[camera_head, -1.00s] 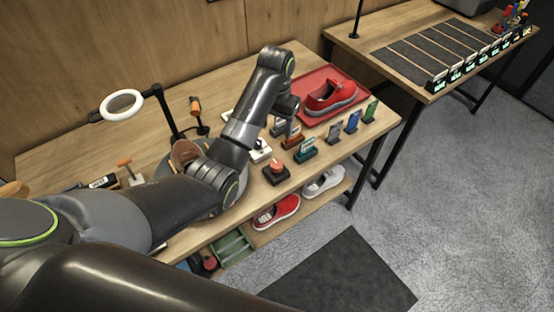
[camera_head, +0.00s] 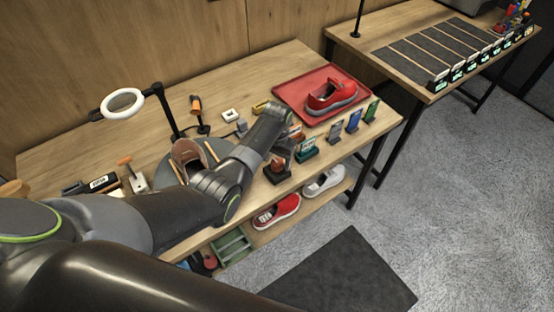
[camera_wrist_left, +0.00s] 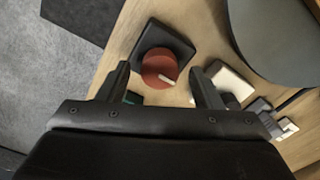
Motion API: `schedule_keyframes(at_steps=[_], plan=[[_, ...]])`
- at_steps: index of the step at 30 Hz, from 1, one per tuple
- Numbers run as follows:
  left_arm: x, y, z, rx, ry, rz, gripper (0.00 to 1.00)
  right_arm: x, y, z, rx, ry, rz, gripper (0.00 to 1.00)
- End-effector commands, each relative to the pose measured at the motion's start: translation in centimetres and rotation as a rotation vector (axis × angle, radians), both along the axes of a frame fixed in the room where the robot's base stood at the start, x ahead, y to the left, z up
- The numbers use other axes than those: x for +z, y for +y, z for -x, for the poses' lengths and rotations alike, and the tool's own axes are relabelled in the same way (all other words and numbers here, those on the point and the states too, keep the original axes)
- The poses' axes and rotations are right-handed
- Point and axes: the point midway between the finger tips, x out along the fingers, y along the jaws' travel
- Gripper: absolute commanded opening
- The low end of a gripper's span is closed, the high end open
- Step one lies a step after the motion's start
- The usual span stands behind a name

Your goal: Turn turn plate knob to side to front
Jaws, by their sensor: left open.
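The turn plate knob (camera_head: 278,164) is a round red knob on a black square base (camera_head: 277,177) near the table's front edge. It shows large in the left wrist view (camera_wrist_left: 158,64), with a white mark pointing toward the lower right. My left gripper (camera_wrist_left: 161,72) is open, its two dark fingers on either side of the knob; I cannot tell whether they touch it. In the head view my left forearm reaches down to the knob and mostly hides the gripper. The grey turn plate (camera_head: 167,176) carries a brown shoe (camera_head: 187,158). My right gripper is not in view.
Small card stands, including a teal one (camera_head: 306,150) and a blue one (camera_head: 354,121), stand right of the knob. A red tray (camera_head: 290,91) holds a red shoe (camera_head: 331,96). A ring lamp (camera_head: 123,103) stands behind the turn plate. Shoes lie on the lower shelf.

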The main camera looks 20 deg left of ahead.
Motion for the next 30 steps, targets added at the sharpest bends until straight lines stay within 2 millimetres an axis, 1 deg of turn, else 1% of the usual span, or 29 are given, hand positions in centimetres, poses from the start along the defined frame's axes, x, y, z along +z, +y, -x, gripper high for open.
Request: schedule_keyframes(at_steps=[4,11,12,22,30], plan=[[-0.52,-0.03,-0.01,0.0,-0.001,0.0,0.59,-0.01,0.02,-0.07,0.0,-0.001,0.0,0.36],[-0.57,-0.03,-0.01,-0.001,-0.001,0.0,0.59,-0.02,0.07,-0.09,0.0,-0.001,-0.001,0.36],[-0.56,-0.03,-0.01,-0.001,-0.001,0.0,0.58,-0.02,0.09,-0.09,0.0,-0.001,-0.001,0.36],[-0.54,-0.02,-0.01,0.0,-0.001,0.0,0.15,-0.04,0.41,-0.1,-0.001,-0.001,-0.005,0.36],[-0.47,-0.02,-0.01,-0.028,-0.001,0.0,0.15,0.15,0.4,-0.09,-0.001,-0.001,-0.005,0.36]])
